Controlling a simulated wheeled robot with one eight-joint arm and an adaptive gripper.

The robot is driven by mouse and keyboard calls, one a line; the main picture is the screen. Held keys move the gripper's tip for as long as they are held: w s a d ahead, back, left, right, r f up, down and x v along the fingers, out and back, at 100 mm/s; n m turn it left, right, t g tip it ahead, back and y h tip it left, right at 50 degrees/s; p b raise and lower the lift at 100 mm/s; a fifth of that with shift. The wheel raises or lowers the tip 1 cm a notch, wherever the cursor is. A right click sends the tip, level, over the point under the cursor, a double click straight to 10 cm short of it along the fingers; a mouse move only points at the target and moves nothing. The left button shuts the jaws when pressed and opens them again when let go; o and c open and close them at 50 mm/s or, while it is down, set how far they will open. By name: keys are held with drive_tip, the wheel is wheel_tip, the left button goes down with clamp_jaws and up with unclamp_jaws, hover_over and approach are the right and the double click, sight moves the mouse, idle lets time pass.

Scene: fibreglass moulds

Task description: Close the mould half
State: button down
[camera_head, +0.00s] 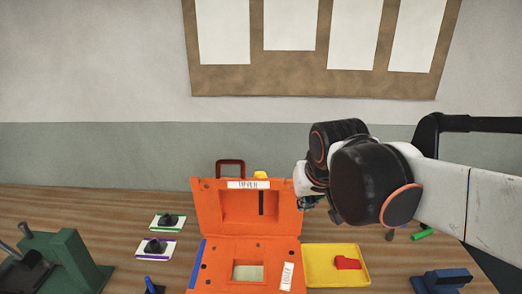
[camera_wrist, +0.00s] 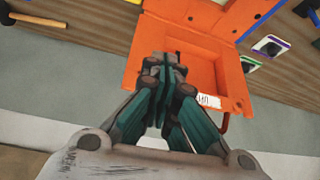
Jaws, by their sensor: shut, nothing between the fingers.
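The orange mould stands open on the wooden table. Its hinged upper half (camera_head: 210,212) is raised, with a rectangular recess, a white label on its edge and a red handle (camera_head: 231,163) behind. Its lower half (camera_head: 214,272) lies flat with a window-like opening and a label. My gripper (camera_head: 308,204) is at the right edge of the raised half, partly hidden by my wrist. In the wrist view my gripper (camera_wrist: 165,66) is shut and empty, its fingertips overlapping the raised half (camera_wrist: 215,62). I cannot tell whether they touch it.
A yellow tray (camera_head: 321,276) with a red piece (camera_head: 347,262) is right of the mould. Two small cards with dark knobs (camera_head: 168,220) lie left. A green clamp-like tool (camera_head: 58,262) is at far left, a blue block (camera_head: 447,280) at right. A wall is behind.

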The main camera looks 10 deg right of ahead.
drive_tip(key=w+a+r+m+g+p, duration=0.1)
drive_tip(key=w+a+r+p, duration=0.15)
drive_tip(key=w+p, duration=0.7)
drive_tip(key=w+a+r+p, duration=0.25)
drive_tip(key=w+p, duration=0.25)
drive_tip(key=w, duration=1)
wheel_tip(320, 180, down, 9)
drive_tip(key=shift+s+d+h+p, duration=0.25)
drive_tip(key=shift+h+p, duration=0.05)
drive_tip(key=shift+p, duration=0.1)
drive_tip(key=shift+s, duration=0.15)
